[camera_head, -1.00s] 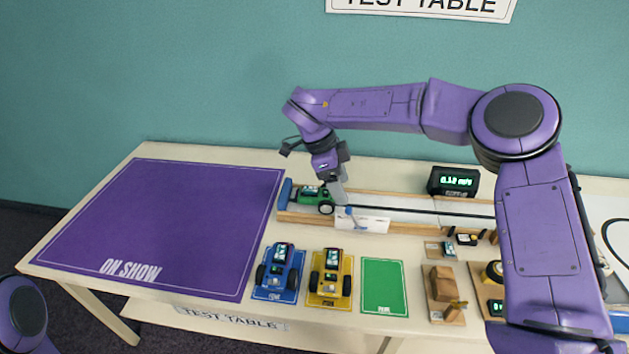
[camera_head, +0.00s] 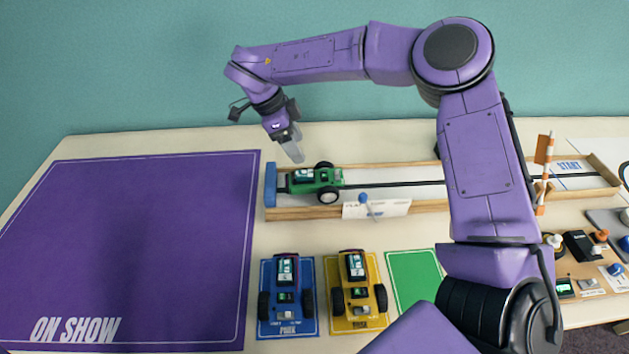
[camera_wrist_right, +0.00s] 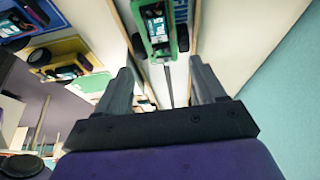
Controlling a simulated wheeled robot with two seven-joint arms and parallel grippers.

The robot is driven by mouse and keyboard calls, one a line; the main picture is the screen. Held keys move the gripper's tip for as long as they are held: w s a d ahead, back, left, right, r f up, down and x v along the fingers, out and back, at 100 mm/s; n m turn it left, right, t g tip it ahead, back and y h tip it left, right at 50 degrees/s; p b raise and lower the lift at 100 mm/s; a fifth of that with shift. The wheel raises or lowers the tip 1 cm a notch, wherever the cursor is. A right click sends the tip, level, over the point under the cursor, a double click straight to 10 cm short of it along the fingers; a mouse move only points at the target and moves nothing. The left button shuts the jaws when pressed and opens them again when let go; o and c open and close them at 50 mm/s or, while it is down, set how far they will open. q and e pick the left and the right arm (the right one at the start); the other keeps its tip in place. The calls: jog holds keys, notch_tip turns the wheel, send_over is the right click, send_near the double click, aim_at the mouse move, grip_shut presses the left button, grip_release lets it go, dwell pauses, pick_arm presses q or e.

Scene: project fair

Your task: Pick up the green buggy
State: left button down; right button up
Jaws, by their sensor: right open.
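The green buggy (camera_head: 316,182) stands on the white track (camera_head: 400,192), close to the blue block (camera_head: 270,184) at the track's left end. My right gripper (camera_head: 296,156) is open and empty, just above and behind the buggy, with its fingers pointing down. In the right wrist view the green buggy (camera_wrist_right: 160,28) lies ahead of the two spread fingers (camera_wrist_right: 162,88), and nothing is between them. My left gripper does not show.
The blue buggy (camera_head: 286,292) and yellow buggy (camera_head: 355,290) stand on their mats in front of the track. An empty green mat (camera_head: 415,275) lies beside them. A small white sign (camera_head: 376,209) stands at the track's front edge. The purple mat (camera_head: 150,245) is bare.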

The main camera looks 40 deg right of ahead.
aim_at(311, 173)
jog(key=p+x, duration=0.1)
jog(key=x, duration=0.9)
jog(key=shift+a, duration=0.1)
jog(key=c, duration=0.5)
jog(key=shift+r, duration=0.1)
jog(key=shift+c, duration=0.2)
